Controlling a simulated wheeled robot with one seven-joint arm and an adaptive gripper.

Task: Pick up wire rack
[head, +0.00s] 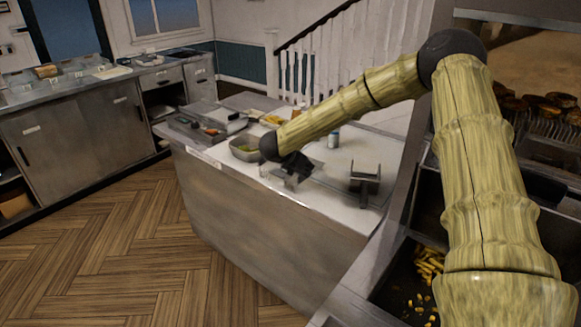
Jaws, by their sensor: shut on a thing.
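My arm reaches over the metal-topped counter from the right. My gripper (295,168) is small and dark at its end, low over the counter. It is shut on what looks like the wire rack (289,183), a small greyish metal piece just below the fingers. The fingers hide part of it, and its wires are too small to make out. I cannot tell whether the rack touches the counter or is lifted.
A metal stand (365,184) is right of my gripper. A metal pan (245,148) with yellowish food is to the left, and a can (334,139) stands behind. A fryer bin with fries (428,265) is at lower right. Wooden floor (110,250) is clear at left.

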